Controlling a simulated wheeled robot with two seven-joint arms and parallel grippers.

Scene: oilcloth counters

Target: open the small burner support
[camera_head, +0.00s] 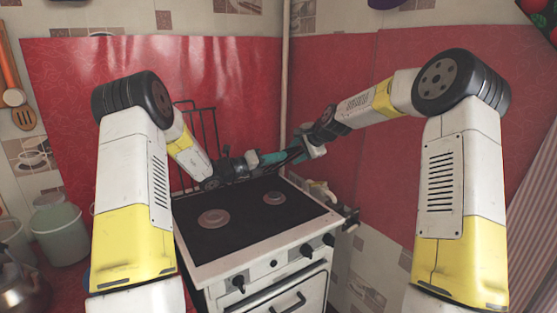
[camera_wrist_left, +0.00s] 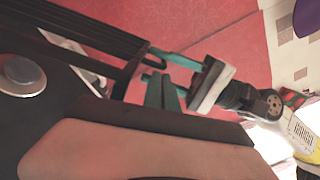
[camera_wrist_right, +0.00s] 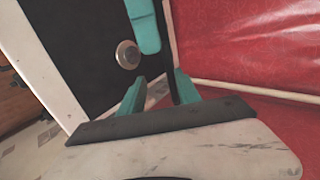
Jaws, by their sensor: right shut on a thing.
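A black wire burner support (camera_head: 205,125) stands upright at the back left of the stove in the head view, partly behind my left arm. Its bars and a corner (camera_wrist_left: 140,48) show in the left wrist view. My right gripper (camera_head: 262,158) reaches in from the right over the back of the stove and is shut on a thin dark part, which seems to belong to a support; the hold is mostly hidden. My left gripper (camera_wrist_left: 160,90) is close beside it, near the support's corner. Its fingers overlap the right gripper in view, so its opening is unclear.
The white stove (camera_head: 262,262) has a dark top with a left burner (camera_head: 213,218) and a right burner (camera_head: 274,198). Knobs line its front. A red wall covering (camera_head: 330,110) is close behind and right. A pale vertical pipe (camera_head: 285,80) runs up the corner.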

